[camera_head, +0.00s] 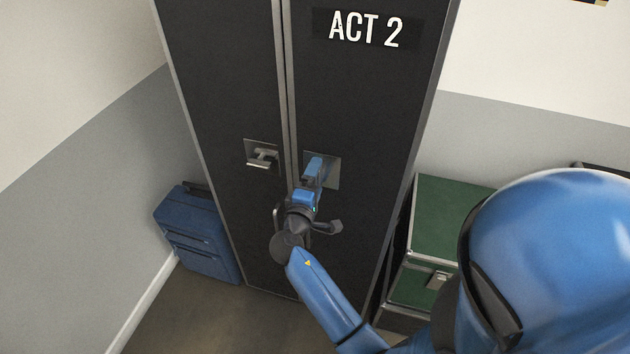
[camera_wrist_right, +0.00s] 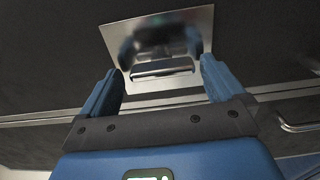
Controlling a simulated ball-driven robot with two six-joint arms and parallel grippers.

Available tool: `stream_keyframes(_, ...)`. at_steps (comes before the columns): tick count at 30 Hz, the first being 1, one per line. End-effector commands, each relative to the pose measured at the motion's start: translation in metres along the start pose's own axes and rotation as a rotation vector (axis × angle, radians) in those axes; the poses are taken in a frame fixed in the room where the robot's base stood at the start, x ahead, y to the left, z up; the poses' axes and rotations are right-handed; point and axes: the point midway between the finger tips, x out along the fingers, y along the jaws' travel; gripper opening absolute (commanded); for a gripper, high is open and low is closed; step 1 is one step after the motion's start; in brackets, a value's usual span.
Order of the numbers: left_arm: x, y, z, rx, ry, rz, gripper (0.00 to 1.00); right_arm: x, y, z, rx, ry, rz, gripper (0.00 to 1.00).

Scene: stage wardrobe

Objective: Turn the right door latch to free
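The right door latch sits on a square metal plate (camera_head: 332,172) on the right door of a black wardrobe (camera_head: 350,110). My right gripper (camera_head: 314,168) is in front of it and hides its handle in the head view. In the right wrist view, the latch handle (camera_wrist_right: 163,67) is a metal bar roughly parallel to the door seam. My right gripper (camera_wrist_right: 160,74) is open there, with one finger on each side of the bar and visible gaps between. I cannot tell how deep the fingers reach. My left gripper is not in view.
A left door latch (camera_head: 262,156) sits across the seam with its handle sideways. A metal pull handle (camera_wrist_right: 300,127) is near my right gripper. A blue suitcase (camera_head: 197,233) stands left of the wardrobe, a green-topped case (camera_head: 450,215) right. An "ACT 2" sign (camera_head: 366,29) is above.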

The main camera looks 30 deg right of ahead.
Motion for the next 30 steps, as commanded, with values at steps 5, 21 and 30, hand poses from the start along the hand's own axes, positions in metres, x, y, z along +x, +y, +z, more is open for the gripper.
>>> stream_keyframes(5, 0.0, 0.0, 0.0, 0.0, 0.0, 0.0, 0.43, 0.0, -0.002, 0.0, -0.001, -0.001, -0.003, 0.98)
stream_keyframes(21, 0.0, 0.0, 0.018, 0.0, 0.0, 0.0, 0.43, -0.05, -0.005, -0.001, 0.0, 0.005, -0.002, 0.98)
stream_keyframes(30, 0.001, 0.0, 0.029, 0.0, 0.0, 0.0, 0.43, -0.094, -0.003, -0.001, -0.001, 0.003, -0.002, 0.98)
